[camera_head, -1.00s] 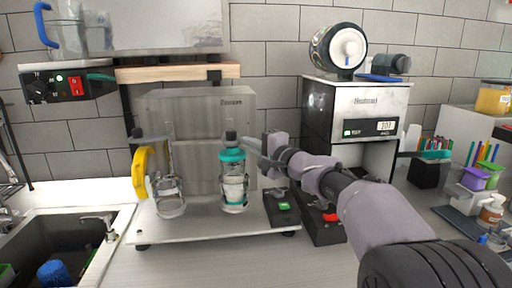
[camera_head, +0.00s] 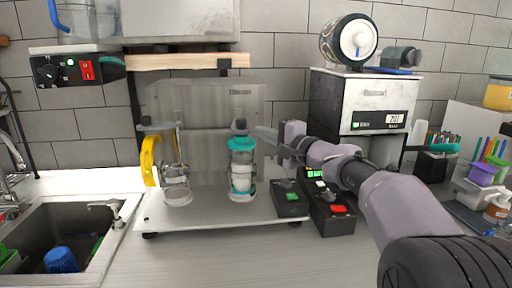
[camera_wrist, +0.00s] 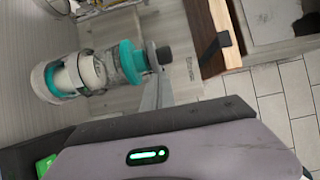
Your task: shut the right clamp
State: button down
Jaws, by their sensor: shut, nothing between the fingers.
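The right clamp, with a dark grey knob (camera_head: 240,126), stands over a clear jar with a teal collar (camera_head: 241,172) on the sealer's white base. The same jar (camera_wrist: 90,72) lies sideways in the wrist view, with the knob (camera_wrist: 163,56) at its top end. My gripper (camera_head: 258,132) is shut and empty, just right of the knob at about its height. Its narrow grey fingertips (camera_wrist: 157,82) show close beside the knob; whether they touch it I cannot tell. The clamp's lever is not clearly visible.
The left station holds a clear glass cup (camera_head: 177,190) beside a yellow handle (camera_head: 150,160). A steel panel (camera_head: 205,105) stands behind. Black control boxes (camera_head: 328,210) sit below my arm. A sink (camera_head: 60,215) is at left, and a white-fronted machine (camera_head: 375,95) at right.

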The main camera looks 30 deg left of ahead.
jog(key=s+d, duration=0.2)
jog(key=s, duration=0.6)
jog(key=shift+s+b, duration=0.3)
